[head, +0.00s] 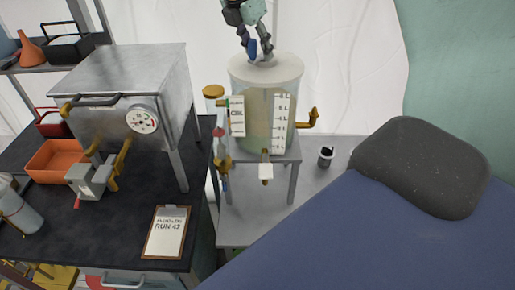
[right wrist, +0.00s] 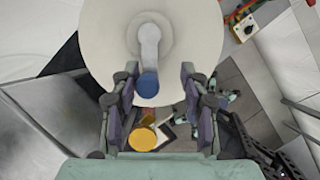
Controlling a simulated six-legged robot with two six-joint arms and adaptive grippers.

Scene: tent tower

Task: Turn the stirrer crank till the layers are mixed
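The stirrer crank is a pale grey arm (right wrist: 149,48) on the round cream lid (right wrist: 105,35) of the tank, ending in a blue knob (right wrist: 147,84). The clear tank (head: 263,125) holds pale greenish-tan contents behind a level scale; separate layers are hard to make out. My right gripper (head: 258,50) is above the lid in the head view, beside the blue knob (head: 252,48). In the right wrist view its fingers (right wrist: 160,82) are apart, with the knob between their tips, nearer the left finger. Contact is not clear. My left gripper is not in view.
A steel oven with a dial (head: 142,120) stands left of the tank. A gold-capped tube (head: 213,92) and a brass tap (head: 308,120) flank the tank. A clipboard (head: 166,232) lies on the dark bench. A blue cot with a dark pillow (head: 420,166) fills the right.

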